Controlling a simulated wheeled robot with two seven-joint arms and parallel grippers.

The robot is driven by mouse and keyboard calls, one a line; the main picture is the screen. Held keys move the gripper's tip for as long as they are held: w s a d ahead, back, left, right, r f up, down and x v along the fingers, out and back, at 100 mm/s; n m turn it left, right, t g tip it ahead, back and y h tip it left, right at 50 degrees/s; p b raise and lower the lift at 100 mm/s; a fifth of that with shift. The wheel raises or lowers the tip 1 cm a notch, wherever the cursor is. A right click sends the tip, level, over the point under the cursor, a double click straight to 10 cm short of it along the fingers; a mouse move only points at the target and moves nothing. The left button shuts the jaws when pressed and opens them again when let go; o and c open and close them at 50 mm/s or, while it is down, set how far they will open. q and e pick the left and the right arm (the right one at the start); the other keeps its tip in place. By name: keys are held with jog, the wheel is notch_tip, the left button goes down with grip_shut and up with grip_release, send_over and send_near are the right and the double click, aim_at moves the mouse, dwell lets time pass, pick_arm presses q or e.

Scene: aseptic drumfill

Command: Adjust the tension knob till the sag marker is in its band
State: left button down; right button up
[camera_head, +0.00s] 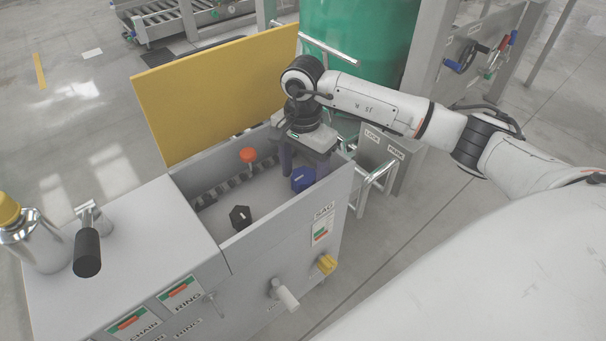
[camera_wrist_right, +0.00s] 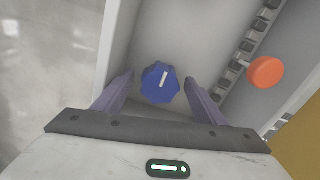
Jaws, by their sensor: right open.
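A blue knob (camera_head: 302,180) with a white pointer line sits inside the open grey box, near its right end. My right gripper (camera_head: 304,171) points down over it, open. In the right wrist view the blue knob (camera_wrist_right: 160,83) lies between the two spread fingertips (camera_wrist_right: 161,79), with a gap on each side. I cannot tell whether the fingers reach down to its height. The SAG gauge (camera_head: 321,229), with green and red on it, is on the box's front face; its marker is too small to read. My left gripper is not in view.
The box also holds a black knob (camera_head: 240,217), an orange knob (camera_head: 248,155) and a chain (camera_head: 222,187). A yellow lid (camera_head: 215,100) stands up behind. A white handle (camera_head: 286,296) and a yellow knob (camera_head: 327,264) stick out in front. A metal bottle (camera_head: 33,240) stands left.

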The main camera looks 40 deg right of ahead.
jog(key=c, duration=1)
jog(key=shift+c, duration=0.2)
